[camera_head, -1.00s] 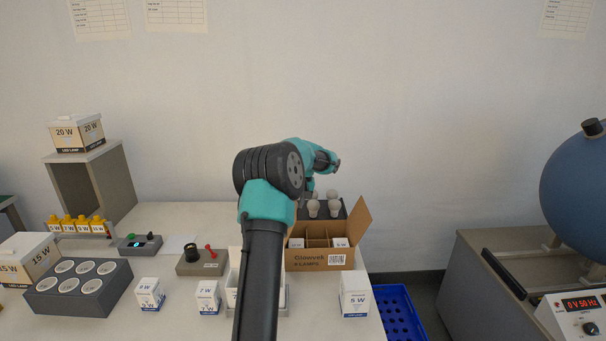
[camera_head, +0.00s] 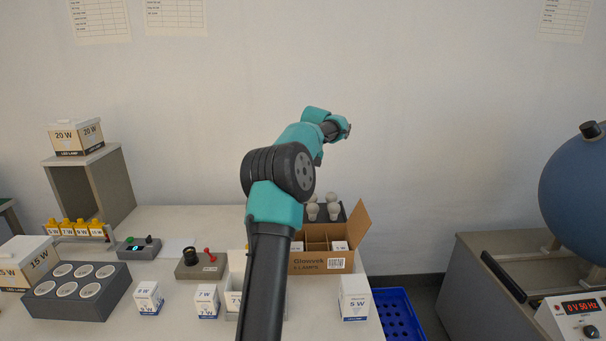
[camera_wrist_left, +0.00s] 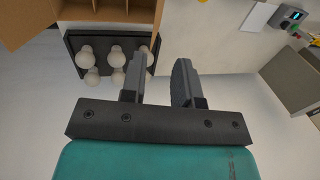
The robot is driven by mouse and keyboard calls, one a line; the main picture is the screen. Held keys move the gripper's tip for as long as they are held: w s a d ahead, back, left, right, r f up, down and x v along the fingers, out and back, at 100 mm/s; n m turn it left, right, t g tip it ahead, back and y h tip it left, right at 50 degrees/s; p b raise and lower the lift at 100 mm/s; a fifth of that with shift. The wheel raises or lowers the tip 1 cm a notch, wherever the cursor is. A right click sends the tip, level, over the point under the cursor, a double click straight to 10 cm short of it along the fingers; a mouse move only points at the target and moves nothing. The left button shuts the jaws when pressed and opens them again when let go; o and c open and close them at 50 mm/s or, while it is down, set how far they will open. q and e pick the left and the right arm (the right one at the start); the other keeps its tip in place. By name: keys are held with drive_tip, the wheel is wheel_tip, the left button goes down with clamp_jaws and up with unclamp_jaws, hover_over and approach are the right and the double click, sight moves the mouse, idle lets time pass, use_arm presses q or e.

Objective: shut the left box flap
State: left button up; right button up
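The open cardboard box (camera_head: 320,265) stands near the table's right edge, with a divided inside and small cartons in it. Its right flap (camera_head: 355,226) stands up, tilted outward. The box's left side is hidden behind my arm, so I cannot see the left flap there. In the left wrist view the box (camera_wrist_left: 108,10) shows at the top, with the right flap (camera_wrist_left: 24,22) at the upper left; no left flap is clear. My left gripper (camera_head: 346,130) is high above and beyond the box. Its fingers (camera_wrist_left: 158,84) are apart and empty. My right gripper is not in view.
A dark tray of bulbs (camera_wrist_left: 112,55) lies just behind the box. White cartons (camera_head: 354,298) stand in front, and a blue crate (camera_head: 398,313) is at the right. A knob device (camera_head: 200,264) and a grey socket block (camera_head: 75,292) are at the left.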

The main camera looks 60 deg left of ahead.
use_arm(q)
drive_tip(key=shift+c, duration=0.3)
drive_tip(key=shift+s+a, duration=0.1)
drive_tip(key=shift+c, duration=0.8)
drive_tip(key=s+a+t+h, duration=0.1)
drive_tip(key=s, duration=0.2)
drive_tip(key=s+a+f+t, duration=0.1)
drive_tip(key=s+a, duration=0.1)
drive_tip(key=s+a+t+h, duration=0.1)
drive_tip(key=s+a+t, duration=0.1)
drive_tip(key=s, duration=0.1)
drive_tip(key=shift+s+a+f+h, duration=0.2)
drive_tip(key=shift+s+f+h, duration=0.05)
drive_tip(key=shift+s+h, duration=0.05)
clamp_jaws()
